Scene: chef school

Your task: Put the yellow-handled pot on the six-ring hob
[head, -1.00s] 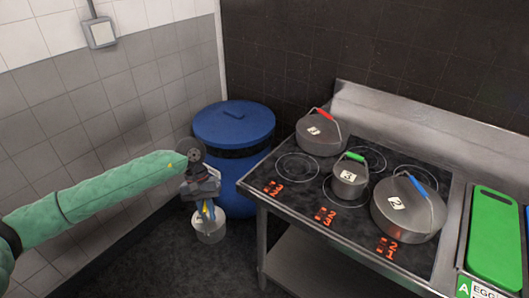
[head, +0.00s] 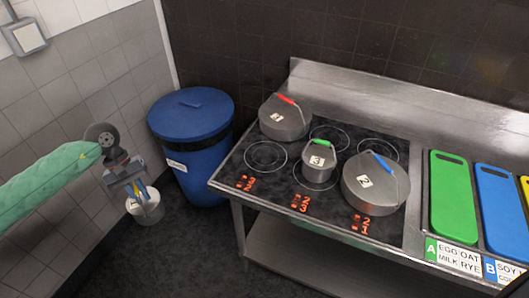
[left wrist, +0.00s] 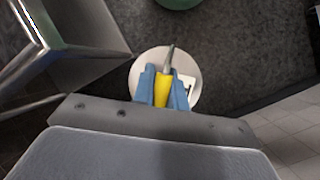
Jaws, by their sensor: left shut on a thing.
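The small pale metal pot (head: 148,211) with a yellow handle hangs from my left gripper (head: 137,188), left of the hob and below its top, over the dark floor. In the left wrist view, the blue fingers of my left gripper (left wrist: 164,90) are shut on the yellow handle, with the round pot (left wrist: 148,65) beyond them. The six-ring hob (head: 274,182) is a black glass top on a steel stand. Its front left ring (head: 266,156) is bare, as are two rings at the back. My right gripper is not in view.
A red-handled pot (head: 284,122), a green-handled pot (head: 319,165) and a blue-handled pot (head: 372,190) stand on the hob. A blue bin (head: 195,150) stands between my left gripper and the hob's back. Coloured boards (head: 452,195) lie on the right. A tiled wall is on the left.

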